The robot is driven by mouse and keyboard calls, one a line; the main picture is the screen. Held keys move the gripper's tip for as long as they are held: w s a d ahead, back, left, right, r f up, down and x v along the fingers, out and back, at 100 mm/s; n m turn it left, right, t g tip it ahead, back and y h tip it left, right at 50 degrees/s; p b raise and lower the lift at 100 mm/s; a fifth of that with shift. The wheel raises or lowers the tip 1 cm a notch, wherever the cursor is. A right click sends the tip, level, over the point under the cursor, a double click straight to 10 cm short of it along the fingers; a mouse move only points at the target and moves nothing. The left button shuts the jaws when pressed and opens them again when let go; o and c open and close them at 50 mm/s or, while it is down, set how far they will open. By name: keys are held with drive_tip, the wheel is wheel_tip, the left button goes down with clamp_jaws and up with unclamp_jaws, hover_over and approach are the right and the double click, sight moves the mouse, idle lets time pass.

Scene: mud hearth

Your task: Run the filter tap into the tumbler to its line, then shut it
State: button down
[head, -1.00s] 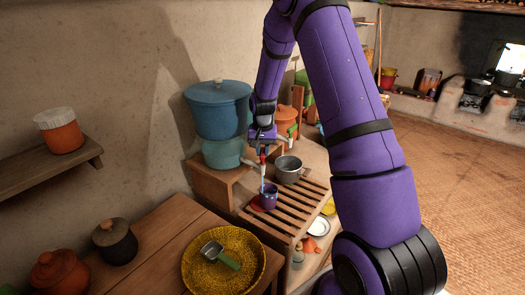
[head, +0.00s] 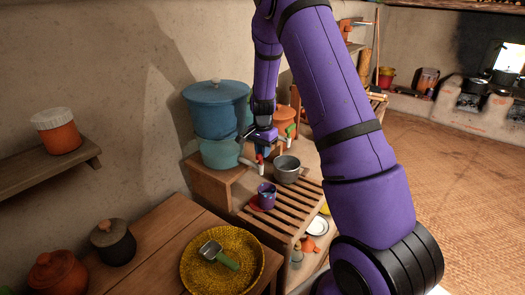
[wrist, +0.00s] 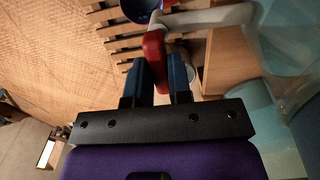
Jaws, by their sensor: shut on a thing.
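The filter is a large blue lidded vessel (head: 218,112) on a paler blue lower vessel (head: 220,153). Its pale tap (wrist: 208,17) has a red lever (wrist: 154,58). My gripper (wrist: 158,72) is shut on the red lever, with a finger on either side; in the head view it is at the tap (head: 259,147). The purple tumbler (head: 266,198) stands upright below the spout on the slatted rack (head: 284,217). No stream shows between spout and tumbler. The tumbler's line and exact water level are too small to read.
A grey pot (head: 287,168) stands just right of the tumbler. In front is a wooden table (head: 160,245) with a yellow woven tray (head: 190,283) holding a green-handled scoop (head: 222,256). A dark lidded jar (head: 113,243) stands left of the tray. Open floor lies to the right.

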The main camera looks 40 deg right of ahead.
idle(0.4)
drive_tip(key=c, duration=1)
unclamp_jaws()
drive_tip(key=shift+c, duration=0.2)
wheel_tip(320, 180, up, 11)
drive_tip(key=shift+f, duration=0.1)
